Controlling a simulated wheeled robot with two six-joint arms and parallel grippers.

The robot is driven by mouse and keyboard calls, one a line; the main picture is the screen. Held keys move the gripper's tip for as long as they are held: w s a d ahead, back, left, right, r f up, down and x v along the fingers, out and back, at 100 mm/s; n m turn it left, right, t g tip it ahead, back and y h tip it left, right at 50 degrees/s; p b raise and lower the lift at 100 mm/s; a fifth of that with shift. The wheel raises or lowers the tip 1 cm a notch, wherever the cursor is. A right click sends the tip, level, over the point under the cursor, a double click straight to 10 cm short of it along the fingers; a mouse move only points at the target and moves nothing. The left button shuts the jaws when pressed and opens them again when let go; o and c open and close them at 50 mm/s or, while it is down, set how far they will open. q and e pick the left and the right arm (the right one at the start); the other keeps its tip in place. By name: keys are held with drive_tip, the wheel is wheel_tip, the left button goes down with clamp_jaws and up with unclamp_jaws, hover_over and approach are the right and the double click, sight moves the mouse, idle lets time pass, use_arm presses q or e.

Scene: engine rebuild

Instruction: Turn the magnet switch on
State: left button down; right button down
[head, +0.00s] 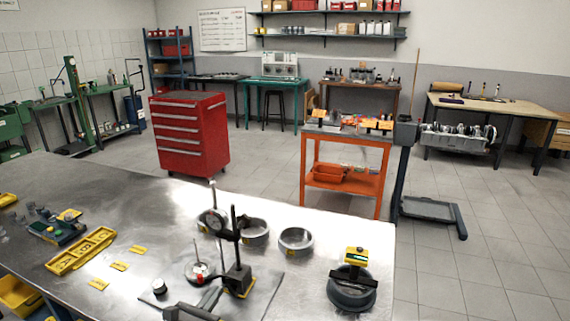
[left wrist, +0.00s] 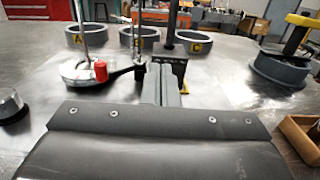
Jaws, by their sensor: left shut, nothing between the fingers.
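In the left wrist view the base (left wrist: 178,68) is partly hidden behind my fingers. I cannot make out its switch or the switch's position. My left gripper (head: 211,297) is shut and empty, just in front of the base at its lower left. Its closed fingers (left wrist: 162,84) point at the base; I cannot tell whether they touch it. My right gripper is not in view.
A round pale-faced piece with a red part (head: 199,272) lies left of the base. Several grey rings (head: 296,241) stand behind. A dark round piece with a yellow-topped handle (head: 352,288) is at right. Yellow trays (head: 80,250) lie left.

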sight(237, 281)
use_arm(q)
drive_tip(key=shift+x, duration=1.15)
drive_tip(key=shift+w+d+f, duration=0.1)
drive_tip(key=shift+w, duration=0.2)
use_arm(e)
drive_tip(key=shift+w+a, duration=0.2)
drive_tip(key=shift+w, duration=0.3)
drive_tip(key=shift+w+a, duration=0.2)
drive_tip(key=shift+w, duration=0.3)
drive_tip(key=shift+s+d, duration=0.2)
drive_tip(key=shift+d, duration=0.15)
use_arm(q)
drive_tip(key=shift+d+f, duration=0.15)
drive_tip(key=shift+f, duration=0.15)
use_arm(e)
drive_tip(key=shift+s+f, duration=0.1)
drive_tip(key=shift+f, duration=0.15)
use_arm(q)
drive_tip(key=shift+s+d+r, duration=0.1)
drive_tip(key=shift+s+d, duration=0.05)
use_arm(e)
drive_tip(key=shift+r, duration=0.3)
